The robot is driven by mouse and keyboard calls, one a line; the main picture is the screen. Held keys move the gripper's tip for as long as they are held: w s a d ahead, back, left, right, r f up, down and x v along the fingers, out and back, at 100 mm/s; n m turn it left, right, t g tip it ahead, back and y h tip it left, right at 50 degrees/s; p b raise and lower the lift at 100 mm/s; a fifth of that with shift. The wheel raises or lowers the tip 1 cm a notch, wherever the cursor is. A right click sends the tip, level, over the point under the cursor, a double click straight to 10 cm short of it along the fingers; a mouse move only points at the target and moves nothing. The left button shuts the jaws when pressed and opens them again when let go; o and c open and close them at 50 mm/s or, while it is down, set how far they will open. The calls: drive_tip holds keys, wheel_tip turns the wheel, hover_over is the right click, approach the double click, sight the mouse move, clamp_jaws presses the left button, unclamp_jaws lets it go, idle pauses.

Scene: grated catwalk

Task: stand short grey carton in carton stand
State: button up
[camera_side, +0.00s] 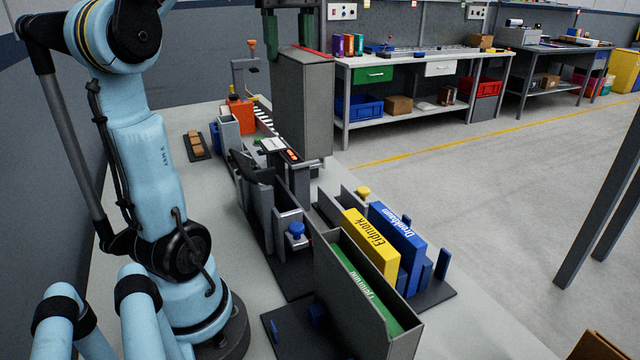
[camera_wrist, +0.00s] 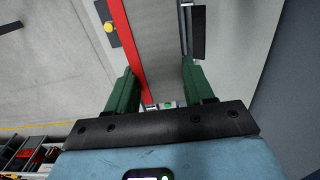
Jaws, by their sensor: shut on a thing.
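The short grey carton (camera_side: 303,105) is upright in the air in the side view, with a red strip along its top edge. My gripper (camera_side: 288,30) is shut on its upper end with green fingers. In the wrist view the carton (camera_wrist: 160,45) lies between the green fingers (camera_wrist: 158,90), its red strip on the left. What looks like the carton stand (camera_side: 438,298), with a dark base and upright dividers, is lower and nearer the camera. It holds a yellow carton (camera_side: 370,243) and a blue carton (camera_side: 398,235). The carton is apart from it.
A dark open holder (camera_side: 335,300) with a green carton (camera_side: 365,290) stands in front.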

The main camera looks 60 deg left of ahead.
drive_tip(key=d, duration=1.4)
drive_tip(key=s+d+f, duration=0.1)
drive_tip(key=s+d, duration=0.9)
drive_tip(key=d, duration=0.1)
wheel_tip(320, 180, down, 18)
drive_tip(key=shift+s+f, duration=0.15)
drive_tip(key=shift+f, duration=0.2)
idle(0.5)
drive_tip(key=shift+f, duration=2.05)
